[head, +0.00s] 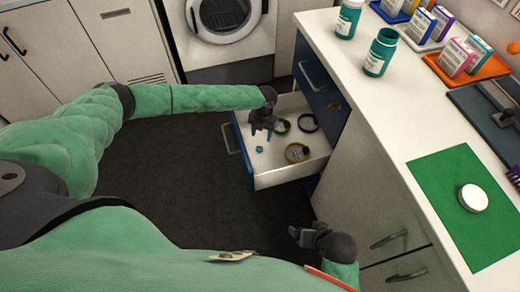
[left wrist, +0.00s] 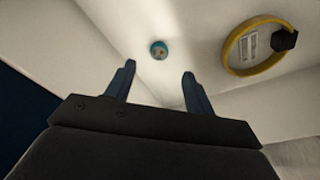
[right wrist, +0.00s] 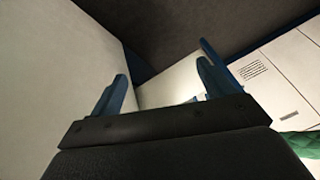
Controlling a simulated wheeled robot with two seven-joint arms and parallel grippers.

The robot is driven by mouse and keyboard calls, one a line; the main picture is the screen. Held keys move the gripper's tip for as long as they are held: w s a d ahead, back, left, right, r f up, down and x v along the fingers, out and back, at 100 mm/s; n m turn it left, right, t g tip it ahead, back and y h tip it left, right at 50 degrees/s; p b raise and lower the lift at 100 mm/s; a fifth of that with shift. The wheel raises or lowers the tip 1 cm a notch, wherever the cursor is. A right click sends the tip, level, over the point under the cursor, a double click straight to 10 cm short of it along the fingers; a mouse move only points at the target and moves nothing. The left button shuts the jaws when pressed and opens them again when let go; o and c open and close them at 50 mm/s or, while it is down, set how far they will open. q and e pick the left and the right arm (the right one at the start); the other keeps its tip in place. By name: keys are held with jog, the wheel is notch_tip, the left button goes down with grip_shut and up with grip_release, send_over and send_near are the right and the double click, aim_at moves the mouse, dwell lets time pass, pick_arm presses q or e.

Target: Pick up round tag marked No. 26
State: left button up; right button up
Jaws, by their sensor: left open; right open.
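A small round teal tag (head: 260,149) lies on the floor of the open drawer (head: 283,182). Its marking is too small to read. In the left wrist view the tag (left wrist: 159,50) lies ahead of my left gripper (left wrist: 158,72), roughly centred between the two fingers and apart from them. In the head view my left gripper (head: 262,130) is over the drawer, open and empty. My right gripper (head: 296,235) is low beside the cabinet, open and empty; its two fingers also show in the right wrist view (right wrist: 162,80).
A yellow collar (head: 297,153) and dark collars (head: 308,122) share the drawer. The drawer walls surround the tag. The counter holds teal bottles (head: 380,52), boxes, and a green mat (head: 440,178) with a white round lid (head: 473,197).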

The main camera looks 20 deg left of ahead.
aim_at(260, 148)
pick_arm(q)
jog(key=shift+s+f, duration=0.2)
jog(key=shift+f, duration=0.85)
jog(key=f, duration=0.2)
jog(key=s+f+p, duration=0.1)
jog(key=f, duration=0.1)
jog(key=shift+a+f, duration=0.15)
jog(key=shift+f, duration=0.65)
jog(key=c, duration=1)
pick_arm(e)
jog(key=shift+g, duration=0.3)
jog(key=v, duration=0.4)
jog(key=shift+w+a+r, duration=0.1)
jog(key=shift+w+r, duration=0.05)
jog(key=shift+r, duration=0.05)
